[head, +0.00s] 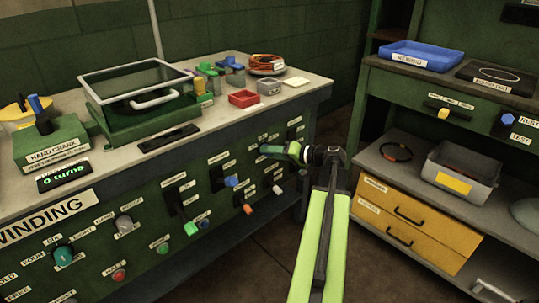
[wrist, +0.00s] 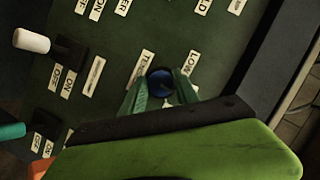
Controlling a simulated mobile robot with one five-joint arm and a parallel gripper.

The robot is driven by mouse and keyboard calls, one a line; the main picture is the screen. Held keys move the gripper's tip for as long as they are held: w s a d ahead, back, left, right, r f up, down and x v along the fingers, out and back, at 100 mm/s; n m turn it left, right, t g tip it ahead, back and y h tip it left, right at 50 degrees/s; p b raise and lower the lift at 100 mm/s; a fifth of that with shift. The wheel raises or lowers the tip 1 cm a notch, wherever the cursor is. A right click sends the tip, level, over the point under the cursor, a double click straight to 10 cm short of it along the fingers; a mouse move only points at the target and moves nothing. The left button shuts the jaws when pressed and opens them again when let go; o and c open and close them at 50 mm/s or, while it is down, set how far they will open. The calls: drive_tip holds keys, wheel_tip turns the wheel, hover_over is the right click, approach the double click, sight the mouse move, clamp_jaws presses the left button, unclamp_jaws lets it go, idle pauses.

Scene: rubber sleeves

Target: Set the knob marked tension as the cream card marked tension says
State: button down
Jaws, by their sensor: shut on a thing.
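My gripper (wrist: 160,92) is shut on a small dark blue round knob (wrist: 161,78) on the green panel, with one green finger on each side of it. A label reading LOW (wrist: 190,63) sits beside the knob; another label (wrist: 140,69) next to it is too blurred to read. In the head view my gripper (head: 273,150) reaches the right part of the winding bench's front panel, and the knob is hidden there. A pale cream card (head: 297,82) lies flat on the bench top; I cannot read its writing.
A white-tipped lever (wrist: 32,41) and other switches stand close to the knob on the panel. An orange knob (head: 248,209) and a blue knob (head: 231,181) are left of my gripper. A shelf unit with yellow drawers (head: 415,218) stands at the right.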

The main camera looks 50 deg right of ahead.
drive_tip(key=shift+w+d+f+m+t+y+b, duration=0.1)
drive_tip(key=shift+m+t+y+b, duration=0.35)
drive_tip(key=shift+m+b, duration=0.9)
drive_tip(key=shift+s+d+m+t+y+b, duration=0.15)
drive_tip(key=shift+m+t+b, duration=0.45)
drive_tip(key=shift+m+b, duration=0.7)
drive_tip(key=shift+w+d+f+m+t+y+b, duration=0.15)
drive_tip(key=shift+m+t+y+b, duration=0.3)
drive_tip(key=shift+m+b, duration=0.9)
drive_tip(key=shift+a+r+m, duration=0.1)
drive_tip(key=shift+r+m, duration=0.05)
drive_tip(key=shift+m, duration=0.15)
drive_tip(key=c, duration=0.9)
unclamp_jaws()
drive_tip(key=shift+a, duration=0.1)
drive_tip(key=v, duration=0.8)
drive_tip(key=b+v, duration=0.1)
drive_tip(key=v, duration=0.8)
drive_tip(key=shift+s+a+f, duration=0.1)
drive_tip(key=shift+s+f, duration=0.15)
drive_tip(key=shift+s, duration=0.05)
